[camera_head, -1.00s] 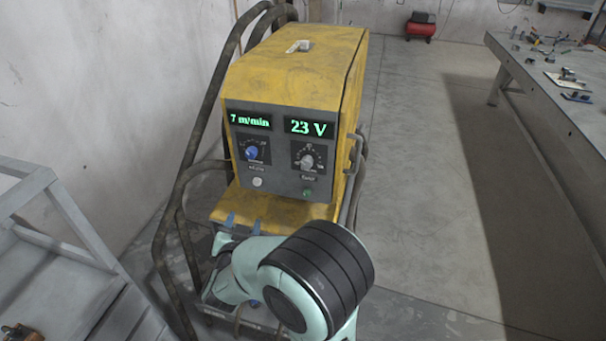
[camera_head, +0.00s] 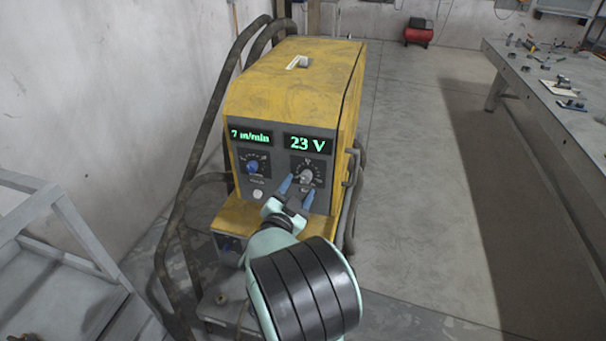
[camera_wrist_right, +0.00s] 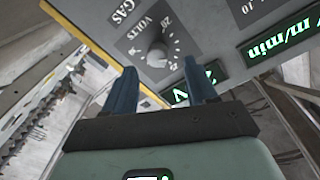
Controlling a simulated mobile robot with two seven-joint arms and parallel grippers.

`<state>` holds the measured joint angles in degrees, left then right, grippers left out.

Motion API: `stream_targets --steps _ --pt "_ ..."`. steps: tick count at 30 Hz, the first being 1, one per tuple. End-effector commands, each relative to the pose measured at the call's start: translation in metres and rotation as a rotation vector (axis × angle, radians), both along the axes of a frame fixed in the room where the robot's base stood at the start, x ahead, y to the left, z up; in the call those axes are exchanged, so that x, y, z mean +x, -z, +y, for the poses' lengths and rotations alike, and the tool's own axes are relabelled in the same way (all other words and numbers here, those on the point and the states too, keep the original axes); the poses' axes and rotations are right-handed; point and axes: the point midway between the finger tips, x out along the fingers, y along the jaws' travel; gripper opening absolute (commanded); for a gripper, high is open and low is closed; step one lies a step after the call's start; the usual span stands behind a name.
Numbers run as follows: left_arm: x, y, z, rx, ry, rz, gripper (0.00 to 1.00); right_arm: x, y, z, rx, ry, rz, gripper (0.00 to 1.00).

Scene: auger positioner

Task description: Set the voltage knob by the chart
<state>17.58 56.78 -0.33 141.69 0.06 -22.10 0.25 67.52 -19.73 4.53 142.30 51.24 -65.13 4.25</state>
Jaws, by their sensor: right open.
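The yellow welding machine (camera_head: 292,88) stands ahead with a grey front panel. Its right display (camera_head: 307,144) reads 23 V and its left display (camera_head: 250,135) reads 7 m/min. The grey voltage knob (camera_head: 306,176) is under the right display; it also shows in the right wrist view (camera_wrist_right: 157,56) with a dial marked VOLTS. My right gripper (camera_head: 296,187) is open, its blue fingers just below the knob and apart from it. In the right wrist view the fingers (camera_wrist_right: 160,85) are spread and empty. No chart can be made out. My left gripper is not in view.
A blue knob (camera_head: 252,167) and a white button (camera_head: 258,194) are on the panel's left. Dark hoses (camera_head: 188,200) run along the machine's left side. A grey metal frame (camera_head: 60,235) stands at left, a workbench with tools (camera_head: 545,85) at right. The floor between is clear.

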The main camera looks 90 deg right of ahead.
Motion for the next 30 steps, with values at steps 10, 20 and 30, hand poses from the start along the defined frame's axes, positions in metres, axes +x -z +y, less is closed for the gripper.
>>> stream_targets --steps 10,20,30 --pt "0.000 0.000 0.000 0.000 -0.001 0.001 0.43 -0.013 0.001 -0.036 0.000 0.000 0.001 0.57" --pt "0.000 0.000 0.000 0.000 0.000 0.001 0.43 -0.013 0.001 -0.038 0.000 -0.001 0.001 0.44" --pt "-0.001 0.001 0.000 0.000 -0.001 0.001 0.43 -0.013 0.001 -0.037 -0.002 -0.001 -0.006 0.01"
